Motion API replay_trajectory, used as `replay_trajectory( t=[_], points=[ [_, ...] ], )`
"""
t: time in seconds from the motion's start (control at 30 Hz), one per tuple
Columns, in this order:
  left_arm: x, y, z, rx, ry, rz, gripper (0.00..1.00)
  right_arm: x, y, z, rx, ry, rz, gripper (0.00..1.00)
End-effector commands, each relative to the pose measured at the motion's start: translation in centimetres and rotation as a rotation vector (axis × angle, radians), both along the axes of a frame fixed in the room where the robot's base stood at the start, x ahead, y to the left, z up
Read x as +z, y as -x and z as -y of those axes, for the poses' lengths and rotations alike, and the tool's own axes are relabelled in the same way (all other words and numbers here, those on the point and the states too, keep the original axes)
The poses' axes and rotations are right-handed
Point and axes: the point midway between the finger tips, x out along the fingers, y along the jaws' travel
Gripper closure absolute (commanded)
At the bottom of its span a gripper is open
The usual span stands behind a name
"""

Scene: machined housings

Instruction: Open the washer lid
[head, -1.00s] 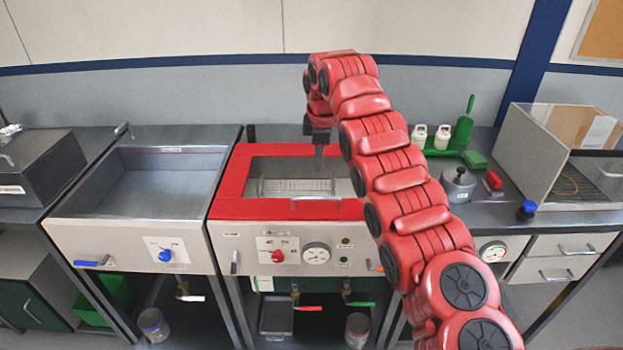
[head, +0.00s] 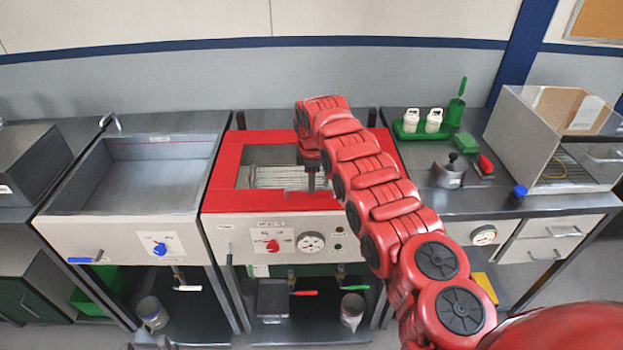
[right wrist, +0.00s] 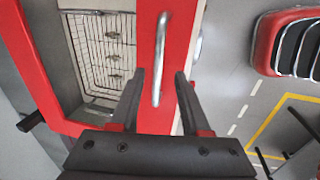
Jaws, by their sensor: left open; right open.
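The washer (head: 290,225) stands in the middle of the head view with its red-framed lid (head: 225,178) lying flat on top. A wire basket (head: 280,177) shows inside the frame; it also shows in the right wrist view (right wrist: 103,50). My right gripper (head: 310,188) is at the lid's front edge. In the right wrist view, my right gripper (right wrist: 160,78) is open, with the lid's metal bar handle (right wrist: 162,45) lying between its fingers in the picture. I cannot tell if they touch. My left gripper is not in view.
A sink basin (head: 150,185) is left of the washer. On the right counter are a green tray with white bottles (head: 421,124), a metal pot (head: 450,171), a blue-capped item (head: 518,192) and a clear-walled box (head: 545,140). The washer's front panel has a red knob (head: 272,246) and a gauge.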

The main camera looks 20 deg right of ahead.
Motion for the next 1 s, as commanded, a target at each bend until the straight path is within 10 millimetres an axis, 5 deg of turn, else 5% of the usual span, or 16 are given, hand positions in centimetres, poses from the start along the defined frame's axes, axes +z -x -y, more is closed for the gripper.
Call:
replay_trajectory(
  t=[0.23, 0.67, 0.9, 1.0],
  points=[
    [-0.5, 0.0, 0.0, 0.000, 0.000, -0.001, 0.50, -1.9, -0.5, 0.0, 0.000, 0.000, 0.004, 0.53],
    [-0.5, 0.0, 0.0, 0.000, 0.000, -0.001, 0.50, -2.3, -0.5, 0.2, 0.000, 0.002, 0.005, 0.53],
    [-0.5, 0.0, 0.0, 0.000, 0.000, -0.001, 0.50, -2.3, -0.5, 0.2, 0.000, 0.002, 0.004, 0.96],
    [-0.5, 0.0, 0.0, 0.000, 0.000, -0.001, 0.50, -2.3, -0.5, 0.2, -0.001, 0.002, 0.004, 1.00]
  ],
)
